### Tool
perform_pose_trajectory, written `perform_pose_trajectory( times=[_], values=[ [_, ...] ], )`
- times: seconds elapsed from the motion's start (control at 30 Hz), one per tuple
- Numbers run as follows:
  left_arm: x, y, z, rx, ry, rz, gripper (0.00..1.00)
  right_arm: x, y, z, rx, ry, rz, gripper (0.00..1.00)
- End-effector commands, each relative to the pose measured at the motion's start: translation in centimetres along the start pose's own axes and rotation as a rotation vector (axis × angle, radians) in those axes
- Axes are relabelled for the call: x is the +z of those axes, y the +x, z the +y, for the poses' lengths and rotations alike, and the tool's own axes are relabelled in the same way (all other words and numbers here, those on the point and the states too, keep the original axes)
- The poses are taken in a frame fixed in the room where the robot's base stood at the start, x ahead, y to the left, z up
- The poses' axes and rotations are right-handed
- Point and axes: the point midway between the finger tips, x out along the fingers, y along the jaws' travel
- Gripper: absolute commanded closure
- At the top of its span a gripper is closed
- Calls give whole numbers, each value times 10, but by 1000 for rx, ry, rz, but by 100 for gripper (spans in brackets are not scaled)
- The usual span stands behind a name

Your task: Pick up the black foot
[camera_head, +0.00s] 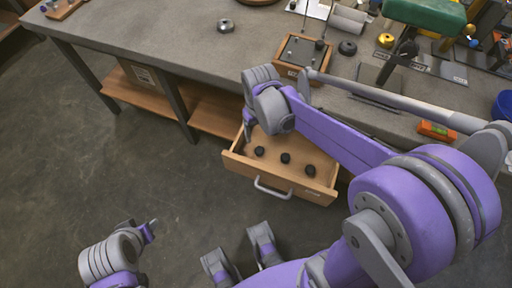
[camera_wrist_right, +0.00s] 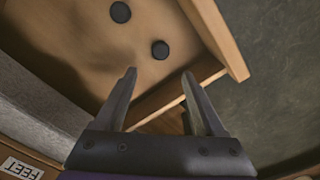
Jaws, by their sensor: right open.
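Three black feet lie apart in the open wooden drawer (camera_head: 240,163) below the workbench: a left foot (camera_head: 259,151), a middle foot (camera_head: 285,158) and a right foot (camera_head: 310,170). My right gripper (camera_head: 247,128) hangs at the drawer's left side, mostly hidden behind its own wrist. In the right wrist view my right gripper (camera_wrist_right: 158,74) is open and empty, with one foot (camera_wrist_right: 160,49) just beyond the fingertips and another foot (camera_wrist_right: 120,12) farther off. The third foot is out of that view. Part of my left gripper (camera_head: 149,231) shows at the lower left; its jaws are unclear.
The drawer front has a metal handle (camera_head: 272,190). The workbench top (camera_head: 170,40) holds a small metal part (camera_head: 225,25), a wooden tray (camera_head: 289,70), a green-topped part (camera_head: 425,14) and an orange level (camera_head: 437,131). A FEET label (camera_wrist_right: 20,168) shows beside the drawer. The floor in front is clear.

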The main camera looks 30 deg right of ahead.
Motion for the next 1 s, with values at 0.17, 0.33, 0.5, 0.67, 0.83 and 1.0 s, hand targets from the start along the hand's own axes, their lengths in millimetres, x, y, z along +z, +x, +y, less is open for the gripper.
perform_pose_trajectory(
  times=[0.17, 0.33, 0.5, 0.67, 0.83, 1.0],
  values=[
    [4, 6, 0, 0, 0, -2, 50, 0, 31, 0, 0, 0, 0, 29],
    [5, 8, 0, 0, 0, -3, 50, 1, 43, 0, 0, 0, 1, 29],
    [7, 13, 0, 0, 0, -5, 50, 4, 65, 0, 0, 0, 1, 29],
    [9, 18, 0, 0, 0, -6, 50, 6, 87, 0, 0, 0, 1, 29],
    [10, 19, 0, 0, 0, -7, 50, 6, 95, 0, 0, 0, 1, 29],
    [10, 18, 0, 0, 0, -7, 50, 6, 94, 0, 0, 0, 1, 29]
  ],
)
